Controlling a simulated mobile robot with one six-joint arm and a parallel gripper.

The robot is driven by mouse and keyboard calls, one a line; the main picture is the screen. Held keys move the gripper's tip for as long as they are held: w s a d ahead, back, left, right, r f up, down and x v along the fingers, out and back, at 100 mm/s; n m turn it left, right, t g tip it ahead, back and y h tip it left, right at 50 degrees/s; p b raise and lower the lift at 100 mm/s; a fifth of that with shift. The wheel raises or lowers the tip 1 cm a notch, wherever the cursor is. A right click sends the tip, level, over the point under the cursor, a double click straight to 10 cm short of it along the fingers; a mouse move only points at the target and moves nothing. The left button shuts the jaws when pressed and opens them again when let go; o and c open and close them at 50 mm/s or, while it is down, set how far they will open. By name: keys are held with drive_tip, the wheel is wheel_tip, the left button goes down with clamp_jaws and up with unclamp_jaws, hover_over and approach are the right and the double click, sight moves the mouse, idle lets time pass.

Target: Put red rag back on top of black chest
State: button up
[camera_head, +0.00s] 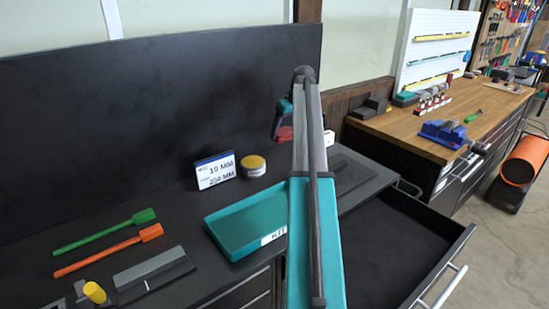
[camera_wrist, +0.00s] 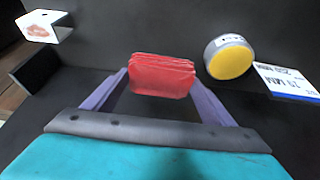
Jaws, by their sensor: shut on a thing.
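The red rag (camera_wrist: 162,76) is a small folded stack between the two purple-grey fingers of my gripper (camera_wrist: 160,82), which is shut on it. In the head view the rag (camera_head: 285,134) shows as a small red patch beside my arm, and the gripper (camera_head: 283,118) is partly hidden behind the arm. The black chest (camera_head: 182,213) has a flat dark top and a tall dark panel behind it. The rag is over the back part of this top. I cannot tell whether it touches the surface.
A yellow-lidded tin (camera_head: 253,166) and a white sign (camera_head: 215,170) stand near the rag. A teal tray (camera_head: 225,238), green tool (camera_head: 105,231) and orange tool (camera_head: 108,249) lie on the top. An open drawer (camera_head: 455,265) juts out at the right. A wooden bench (camera_head: 400,130) stands beyond.

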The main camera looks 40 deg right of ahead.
drive_tip(key=shift+w, duration=0.25)
drive_tip(key=shift+f, duration=0.1)
drive_tip(key=shift+f+p, duration=0.85)
drive_tip(key=shift+f, duration=2.2)
drive_tip(key=shift+f, duration=0.1)
drive_tip(key=shift+f+p, duration=0.55)
drive_tip(key=shift+f, duration=1.2)
drive_tip(key=shift+f, duration=0.15)
